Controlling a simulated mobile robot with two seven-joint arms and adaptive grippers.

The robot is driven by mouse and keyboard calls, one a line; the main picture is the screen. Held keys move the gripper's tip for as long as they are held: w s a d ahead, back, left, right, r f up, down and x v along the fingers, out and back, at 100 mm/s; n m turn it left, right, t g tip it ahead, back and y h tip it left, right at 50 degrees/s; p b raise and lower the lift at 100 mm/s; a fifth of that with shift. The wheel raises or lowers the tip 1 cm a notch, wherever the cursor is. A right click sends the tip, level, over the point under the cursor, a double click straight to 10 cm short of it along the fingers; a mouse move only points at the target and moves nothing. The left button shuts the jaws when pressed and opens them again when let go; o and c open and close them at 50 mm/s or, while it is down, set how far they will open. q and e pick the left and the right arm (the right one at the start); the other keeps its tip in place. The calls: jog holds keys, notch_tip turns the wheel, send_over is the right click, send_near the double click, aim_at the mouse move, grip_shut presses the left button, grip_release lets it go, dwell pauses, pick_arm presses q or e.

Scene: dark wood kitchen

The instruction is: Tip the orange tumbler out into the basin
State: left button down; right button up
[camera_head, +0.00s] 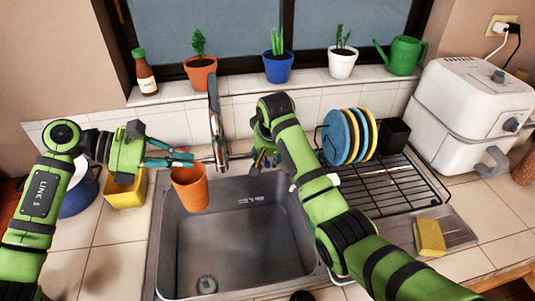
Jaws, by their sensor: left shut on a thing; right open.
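The orange tumbler (190,188) is held by its rim in my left gripper (178,160), which is shut on it. It hangs over the left edge of the sink basin (240,240), slightly tilted, with its mouth facing up. I cannot see what is inside the tumbler. My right gripper (264,158) is open and empty behind the basin, near the faucet, and my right forearm partly covers the basin's right side.
The faucet (216,125) stands behind the basin, close to both grippers. A yellow container (126,192) and a blue round thing (80,197) stand to the left. A dish rack (405,185) with plates (336,138) and a sponge (429,237) are on the right. Potted plants line the sill.

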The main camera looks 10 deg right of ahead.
grip_shut()
jog(key=shift+w+d+n+g+y, duration=0.2)
jog(key=shift+d+n+y, duration=0.15)
jog(key=shift+d+n, duration=0.45)
jog(key=shift+w+d+n+g+y, duration=0.1)
jog(key=shift+w+d+n+y, duration=0.35)
jog(key=shift+n, duration=0.6)
jog(key=shift+d+n+g+y, duration=0.1)
jog(key=shift+d+n+y, duration=0.1)
jog(key=shift+d+n, duration=0.65)
jog(key=shift+a, duration=0.1)
grip_release()
jog(key=v, duration=1.2)
